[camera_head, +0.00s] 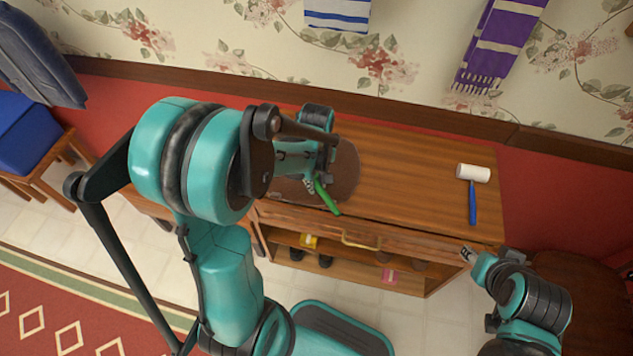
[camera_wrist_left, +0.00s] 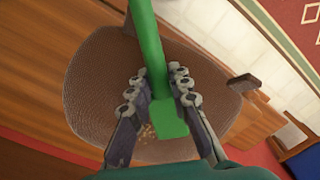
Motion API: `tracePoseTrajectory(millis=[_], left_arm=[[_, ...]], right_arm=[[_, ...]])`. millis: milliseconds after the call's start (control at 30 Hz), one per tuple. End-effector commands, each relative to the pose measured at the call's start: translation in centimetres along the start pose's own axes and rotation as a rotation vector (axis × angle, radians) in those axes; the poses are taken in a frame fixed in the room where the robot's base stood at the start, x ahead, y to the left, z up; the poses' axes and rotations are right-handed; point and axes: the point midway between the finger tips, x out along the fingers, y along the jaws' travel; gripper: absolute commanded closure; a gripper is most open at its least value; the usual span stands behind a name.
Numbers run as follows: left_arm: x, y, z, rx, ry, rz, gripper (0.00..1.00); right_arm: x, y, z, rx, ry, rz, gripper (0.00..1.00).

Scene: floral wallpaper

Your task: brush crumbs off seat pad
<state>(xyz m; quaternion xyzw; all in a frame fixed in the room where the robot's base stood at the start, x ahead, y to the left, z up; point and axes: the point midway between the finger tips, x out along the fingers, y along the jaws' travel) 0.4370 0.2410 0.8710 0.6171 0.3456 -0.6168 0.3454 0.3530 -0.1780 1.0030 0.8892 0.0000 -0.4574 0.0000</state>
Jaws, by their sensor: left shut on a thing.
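The brown seat pad (camera_head: 345,170) lies on the left part of a wooden bench top, partly hidden by my left arm. It fills much of the left wrist view (camera_wrist_left: 95,85). Pale crumbs (camera_wrist_left: 148,132) show on it beside the left finger. My left gripper (camera_head: 312,184) is shut on a green brush (camera_head: 329,199) over the pad. In the left wrist view the green brush (camera_wrist_left: 152,50) passes between the fingers; no bristles show. I cannot tell whether it touches the pad. My right gripper (camera_head: 467,254) is by the bench's front right, its jaws too small to judge.
A lint roller (camera_head: 473,190) with a white head and blue handle lies on the bench's right end. The bench top (camera_head: 410,175) between is clear. A drawer front and a shelf with shoes (camera_head: 318,258) are below. A purple striped scarf (camera_head: 498,40) hangs above.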

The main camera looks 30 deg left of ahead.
Motion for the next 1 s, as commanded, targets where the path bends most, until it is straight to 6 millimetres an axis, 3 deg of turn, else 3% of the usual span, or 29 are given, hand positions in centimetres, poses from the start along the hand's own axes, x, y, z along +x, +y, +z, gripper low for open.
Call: tracePoseTrajectory(millis=[333,700,1000], left_arm=[[0.3,0.2,-0.3,0.0,0.0,0.0,1.0],[0.1,2.3,-2.7,-0.001,0.0,0.0,1.0],[0.2,3.1,-3.6,0.0,0.0,0.0,1.0]], right_arm=[[0.2,0.0,0.2,0.0,0.0,0.0,0.6],[0.4,0.0,0.3,0.0,0.0,0.0,0.6],[0.6,0.0,0.4,0.0,0.0,0.0,0.6]])
